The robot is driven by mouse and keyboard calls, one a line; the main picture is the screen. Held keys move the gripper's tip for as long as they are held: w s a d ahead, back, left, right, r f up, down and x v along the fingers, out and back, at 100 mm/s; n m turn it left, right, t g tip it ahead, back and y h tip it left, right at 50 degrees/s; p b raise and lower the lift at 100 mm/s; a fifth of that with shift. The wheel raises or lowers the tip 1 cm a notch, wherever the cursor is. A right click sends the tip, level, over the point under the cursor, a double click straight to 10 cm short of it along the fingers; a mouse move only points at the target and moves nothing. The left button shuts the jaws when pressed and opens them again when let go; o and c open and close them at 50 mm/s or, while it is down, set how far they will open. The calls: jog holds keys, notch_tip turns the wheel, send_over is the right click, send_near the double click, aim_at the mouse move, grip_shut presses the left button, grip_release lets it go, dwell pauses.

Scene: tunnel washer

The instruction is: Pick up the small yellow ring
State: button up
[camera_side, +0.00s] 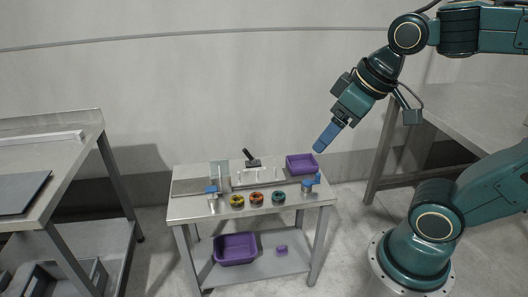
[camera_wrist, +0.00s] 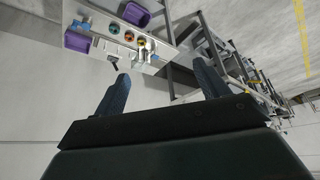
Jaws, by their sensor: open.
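The small yellow ring (camera_side: 237,200) lies near the front edge of the small metal table (camera_side: 185,209), leftmost of three rings in the side view. An orange-red ring (camera_side: 257,198) and a green ring (camera_side: 278,197) lie to its right. In the wrist view the yellow ring (camera_wrist: 141,43) looks small and far off, beyond the fingers. My gripper (camera_side: 320,150) is high above the table, up and to the right of the rings. In the wrist view its two blue fingers (camera_wrist: 160,92) stand wide apart with nothing between them.
A purple bin (camera_side: 300,165) stands at the table's back right; another purple bin (camera_side: 236,249) sits on the lower shelf. Blue-topped fixtures (camera_side: 212,193) (camera_side: 308,186) and a black-handled tool (camera_side: 251,160) are also on the table. The air between gripper and table is clear.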

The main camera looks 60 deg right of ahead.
jog(key=w+d+f+n+g, duration=0.1)
jog(key=w+d+f, duration=0.15)
jog(key=w, duration=0.55)
jog(key=w+d+f+n, duration=0.1)
jog(key=w+d+f, duration=0.15)
jog(key=w, duration=0.45)
jog(key=w+d+f+n+g, duration=0.1)
jog(key=w+f, duration=0.2)
jog(key=w, duration=0.5)
jog(key=w+d+f+n, duration=0.1)
jog(key=w+d+f, duration=0.2)
jog(key=f, duration=0.5)
jog(key=w+d+f+n+y, duration=0.1)
jog(key=w+d+f, duration=0.2)
jog(key=f, duration=0.5)
jog(key=w+d+f+n, duration=0.1)
jog(key=w+d+f, duration=0.2)
jog(key=f, duration=0.5)
jog(key=shift+w+f+g+y, duration=0.3)
jog(key=shift+w+g+y, duration=0.1)
jog(key=shift+w, duration=0.2)
jog(key=shift+f, duration=0.1)
send_over(238, 196)
jog(key=s, duration=0.2)
jog(key=shift+s+a+f, duration=0.1)
jog(key=shift+a+f, duration=0.05)
jog(key=shift+f, duration=1.85)
jog(key=shift+s+a+f, duration=0.1)
jog(key=shift+f, duration=1.9)
jog(key=shift+x, duration=2.6)
